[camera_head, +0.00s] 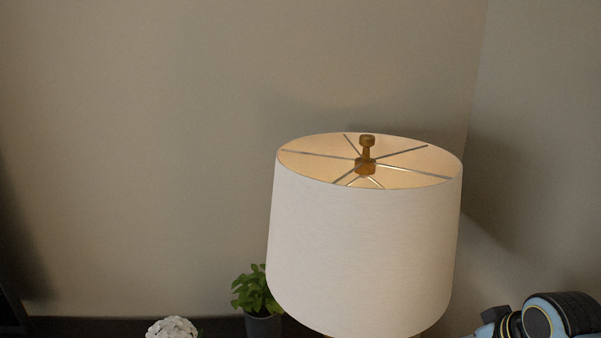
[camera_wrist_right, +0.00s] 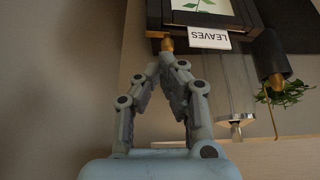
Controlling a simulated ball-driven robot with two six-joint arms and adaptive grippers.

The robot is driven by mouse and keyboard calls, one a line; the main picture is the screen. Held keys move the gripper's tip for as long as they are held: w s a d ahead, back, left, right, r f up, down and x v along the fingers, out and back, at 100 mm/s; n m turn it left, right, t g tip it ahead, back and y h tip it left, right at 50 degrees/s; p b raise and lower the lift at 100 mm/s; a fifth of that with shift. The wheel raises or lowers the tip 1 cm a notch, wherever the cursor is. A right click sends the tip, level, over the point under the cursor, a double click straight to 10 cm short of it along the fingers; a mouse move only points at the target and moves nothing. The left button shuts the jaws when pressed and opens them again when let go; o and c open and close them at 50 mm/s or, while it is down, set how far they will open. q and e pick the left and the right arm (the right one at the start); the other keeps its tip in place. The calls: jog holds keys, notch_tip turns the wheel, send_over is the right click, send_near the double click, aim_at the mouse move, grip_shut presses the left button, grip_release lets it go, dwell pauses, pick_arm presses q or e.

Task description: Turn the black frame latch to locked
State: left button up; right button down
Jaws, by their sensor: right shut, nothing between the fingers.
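In the right wrist view a black frame (camera_wrist_right: 154,18) holds a picture of green leaves, with a white tag reading LEAVES (camera_wrist_right: 208,38) upside down at its edge. A small brass-coloured piece (camera_wrist_right: 167,44), which looks like the latch, sticks out from the frame's edge beside the tag. My right gripper (camera_wrist_right: 166,60) is shut and empty. Its fingertips meet right at the brass piece in the picture; I cannot tell if they touch it. The latch's setting is not readable. The head view does not show the frame, and my left gripper is not in view.
In the head view a large white lampshade (camera_head: 365,250) stands before the wall, with a potted plant (camera_head: 262,325) and white flowers (camera_head: 172,328) at its left. The right wrist view shows a dark pot with greenery (camera_wrist_right: 268,57) close to the frame's right.

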pick_arm(q)
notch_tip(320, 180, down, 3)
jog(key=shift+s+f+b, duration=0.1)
jog(key=shift+b, duration=1.05)
pick_arm(e)
notch_tip(320, 180, down, 5)
jog(key=shift+s+r, duration=0.1)
jog(key=shift+w+a, duration=0.3)
jog(key=shift+w, duration=0.25)
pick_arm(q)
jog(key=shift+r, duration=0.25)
pick_arm(e)
jog(key=shift+s+a+p, duration=0.1)
jog(key=shift+a+p, duration=0.05)
jog(key=shift+p, duration=1)
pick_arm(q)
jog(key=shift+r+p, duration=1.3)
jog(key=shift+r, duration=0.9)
pick_arm(e)
jog(key=shift+a+r, duration=0.1)
jog(key=shift+a, duration=0.2)
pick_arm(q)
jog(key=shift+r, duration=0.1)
pick_arm(e)
jog(key=shift+s, duration=0.1)
